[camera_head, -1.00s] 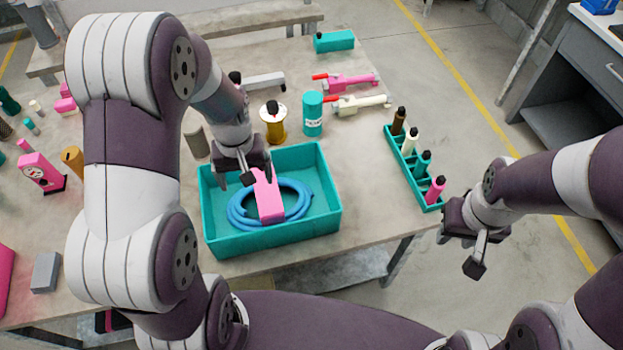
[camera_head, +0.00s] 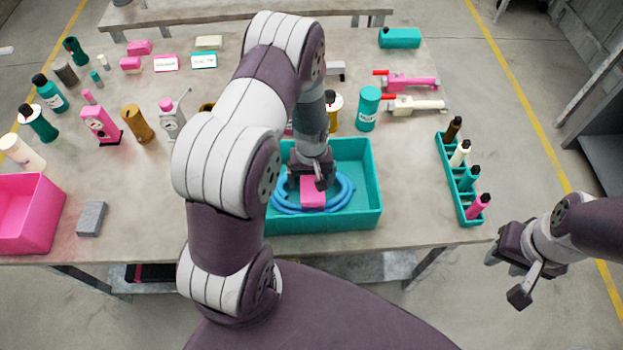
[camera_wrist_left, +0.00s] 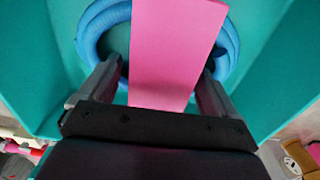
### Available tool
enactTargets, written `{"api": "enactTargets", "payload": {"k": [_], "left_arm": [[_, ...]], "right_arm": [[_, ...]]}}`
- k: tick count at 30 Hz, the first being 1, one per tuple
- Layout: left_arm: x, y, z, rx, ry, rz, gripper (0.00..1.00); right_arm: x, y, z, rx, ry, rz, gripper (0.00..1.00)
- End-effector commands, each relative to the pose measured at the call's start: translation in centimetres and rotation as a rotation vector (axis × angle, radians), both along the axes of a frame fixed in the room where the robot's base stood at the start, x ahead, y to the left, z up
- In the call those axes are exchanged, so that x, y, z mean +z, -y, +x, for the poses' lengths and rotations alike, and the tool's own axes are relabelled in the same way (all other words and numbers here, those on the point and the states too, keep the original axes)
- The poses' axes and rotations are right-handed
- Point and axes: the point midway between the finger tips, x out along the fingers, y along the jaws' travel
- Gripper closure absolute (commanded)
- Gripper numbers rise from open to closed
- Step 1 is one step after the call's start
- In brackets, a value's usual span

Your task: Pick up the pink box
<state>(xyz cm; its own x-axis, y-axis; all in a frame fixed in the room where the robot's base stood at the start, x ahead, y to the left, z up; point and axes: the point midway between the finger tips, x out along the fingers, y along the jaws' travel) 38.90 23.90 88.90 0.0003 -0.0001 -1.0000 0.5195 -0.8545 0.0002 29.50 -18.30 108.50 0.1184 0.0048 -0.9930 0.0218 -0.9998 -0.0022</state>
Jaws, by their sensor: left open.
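The pink box (camera_head: 312,194) sits among a coil of blue hose (camera_head: 345,196) inside the teal bin (camera_head: 372,205). My left gripper (camera_head: 322,178) is down at the box's far end, partly covering it. In the left wrist view the pink box (camera_wrist_left: 172,60) runs between the two fingers of my left gripper (camera_wrist_left: 152,90). One finger stands on each side, with a gap at the left finger; contact on the right is unclear. My right gripper (camera_head: 508,272) hangs off the table's right side, away from the box. Its finger spacing is unclear.
A teal rack (camera_head: 455,182) with several small bottles stands right of the bin. A pink bin (camera_head: 32,215) and a grey block (camera_head: 91,218) are at the left. The table between is clear.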

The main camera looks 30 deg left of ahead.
Motion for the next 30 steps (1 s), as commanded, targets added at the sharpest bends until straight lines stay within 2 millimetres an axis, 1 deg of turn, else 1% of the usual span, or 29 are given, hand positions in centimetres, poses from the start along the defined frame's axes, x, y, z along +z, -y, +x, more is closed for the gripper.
{"api": "enactTargets", "payload": {"k": [5,6,8,9,11,12,22,26,30], "left_arm": [[-0.1,0.0,0.0,0.000,0.000,0.000,0.08],[-0.1,0.0,0.0,0.000,0.000,0.000,0.15],[-0.1,0.0,0.0,0.000,0.000,0.000,0.35],[-0.1,0.0,0.0,0.000,0.000,0.000,0.48],[-0.1,0.0,0.0,0.000,0.000,0.000,0.67],[-0.1,0.0,0.0,0.000,0.000,0.000,0.69],[0.3,0.0,0.1,0.000,0.002,0.000,0.69],[1.3,0.0,0.1,0.000,0.002,0.000,0.69],[2.8,0.0,0.1,0.000,0.003,0.001,0.69]], "right_arm": [[0.0,0.0,0.0,0.000,0.000,0.000,0.62],[0.0,0.0,0.0,0.000,0.000,0.000,0.62],[0.0,0.0,0.0,0.000,0.000,0.000,0.62],[0.0,0.0,0.0,0.000,0.000,0.000,0.62],[0.0,0.0,0.0,0.000,0.000,0.000,0.62],[0.0,0.0,0.0,0.000,0.000,0.000,0.62],[-0.1,0.0,0.0,0.000,0.000,0.000,0.62],[-0.4,0.0,0.0,0.000,0.000,0.000,0.62],[-0.7,0.0,0.0,0.000,0.000,0.000,0.62]]}}
